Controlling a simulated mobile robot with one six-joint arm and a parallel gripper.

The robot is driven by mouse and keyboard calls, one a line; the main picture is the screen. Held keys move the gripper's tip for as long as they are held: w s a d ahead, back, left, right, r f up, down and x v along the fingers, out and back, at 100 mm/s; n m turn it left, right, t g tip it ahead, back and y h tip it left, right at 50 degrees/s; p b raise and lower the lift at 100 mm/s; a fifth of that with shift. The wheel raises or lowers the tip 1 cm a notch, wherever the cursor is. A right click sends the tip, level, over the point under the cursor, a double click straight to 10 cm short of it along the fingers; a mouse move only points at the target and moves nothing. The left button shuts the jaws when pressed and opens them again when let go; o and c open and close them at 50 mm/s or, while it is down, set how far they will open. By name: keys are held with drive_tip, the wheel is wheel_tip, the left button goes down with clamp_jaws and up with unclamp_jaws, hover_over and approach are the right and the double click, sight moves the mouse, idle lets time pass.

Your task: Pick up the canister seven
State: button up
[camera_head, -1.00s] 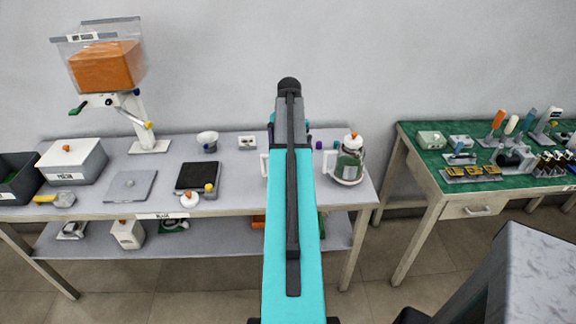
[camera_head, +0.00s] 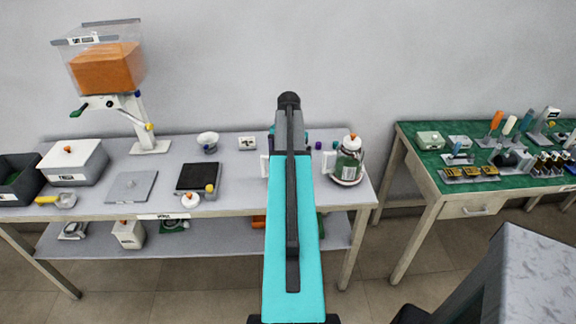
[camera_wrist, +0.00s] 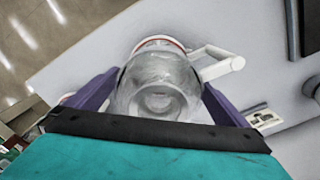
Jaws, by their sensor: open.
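In the wrist view a clear, see-through canister (camera_wrist: 158,85) with a reddish rim and a white handle (camera_wrist: 222,62) is between the purple fingers of my gripper (camera_wrist: 161,82). The fingers are open, one on each side; I cannot tell whether they touch it. In the head view my arm hides this canister, and only its white handle (camera_head: 264,166) shows left of the arm. A second canister (camera_head: 349,161), with a white lid and orange knob, stands right of the arm on the grey table. No number is readable on either.
On the grey table (camera_head: 235,175) are a black pad (camera_head: 197,176), a white funnel (camera_head: 208,141), a white-lidded box (camera_head: 72,164) and a hopper with orange contents (camera_head: 107,68). A green-topped table (camera_head: 430,160) with tools stands to the right.

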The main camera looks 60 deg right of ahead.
drive_tip(key=shift+f, duration=0.9)
drive_tip(key=c, duration=1.4)
